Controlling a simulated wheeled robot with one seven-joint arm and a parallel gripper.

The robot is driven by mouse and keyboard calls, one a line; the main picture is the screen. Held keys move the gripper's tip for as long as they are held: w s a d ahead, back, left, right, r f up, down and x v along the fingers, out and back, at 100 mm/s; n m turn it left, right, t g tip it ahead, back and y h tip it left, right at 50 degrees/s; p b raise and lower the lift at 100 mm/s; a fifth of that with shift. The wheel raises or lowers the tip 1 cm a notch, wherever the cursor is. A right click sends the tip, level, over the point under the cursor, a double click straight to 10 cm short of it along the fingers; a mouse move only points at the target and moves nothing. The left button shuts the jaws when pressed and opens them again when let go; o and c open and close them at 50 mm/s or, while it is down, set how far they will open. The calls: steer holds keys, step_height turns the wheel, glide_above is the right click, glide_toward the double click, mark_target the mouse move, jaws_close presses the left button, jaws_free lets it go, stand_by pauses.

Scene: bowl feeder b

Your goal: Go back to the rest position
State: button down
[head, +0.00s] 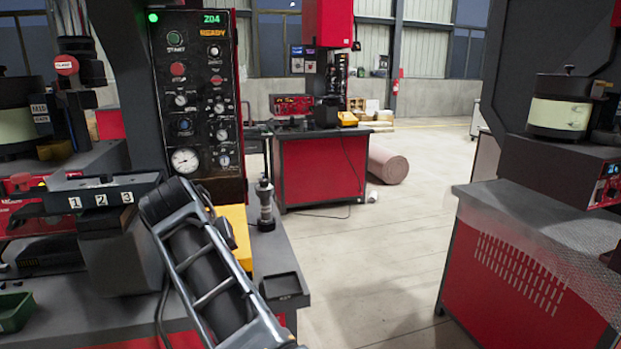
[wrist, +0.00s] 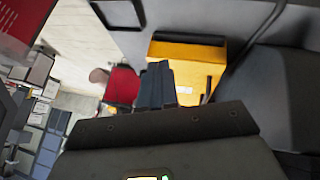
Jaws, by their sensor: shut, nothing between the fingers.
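My gripper shows in the wrist view, its dark fingers (wrist: 156,68) close together with nothing between them. They point past a yellow block (wrist: 180,50), apparently with free air around the tips, though the gap to it is hard to judge. In the head view my arm rises from the bottom edge toward the left workstation and ends in front of the panel's lower part; the fingertips are hidden there. The yellow block also shows in the head view (head: 238,236), partly behind my arm.
Left of my arm are a fixture numbered 1, 2, 3 (head: 100,197) and a green tray (head: 15,312). The control panel (head: 200,95) reads READY. A grey metal post (head: 265,208) and small black tray (head: 285,290) stand right. Another red machine (head: 515,270) is far right; open floor lies between.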

steer(key=s+d+f+y, duration=0.1)
steer(key=s+d+f, duration=0.35)
steer(key=f, duration=0.55)
steer(key=s+d+f+y, duration=0.1)
steer(key=s+d+f, duration=0.3)
steer(key=f, duration=0.5)
steer(key=s+d+f+m+t+y, duration=0.1)
steer(key=s+d+f, duration=0.3)
steer(key=s+d, duration=0.3)
steer(key=s+d+f+t, duration=0.1)
steer(key=s+d+f, duration=0.4)
steer(key=s+d, duration=0.15)
steer(key=s+d+r+m+t, duration=0.1)
steer(key=s+d+r+t, duration=0.15)
steer(key=s+d, duration=0.55)
steer(key=s+d+r+m+t, duration=0.1)
steer(key=s+d+r, duration=0.25)
steer(key=s, duration=0.85)
steer(key=s+d+r+t+h, duration=0.1)
steer(key=s+d+r, duration=0.1)
steer(key=s+r, duration=0.4)
steer(key=s+d+r+m+t+h, duration=0.1)
steer(key=s+d+r, duration=0.2)
steer(key=s+r, duration=0.4)
step_height(320, 180, up, 5)
steer(key=shift+s+d+f+m, duration=0.2)
steer(key=shift+d+m, duration=0.1)
steer(key=shift+d, duration=0.05)
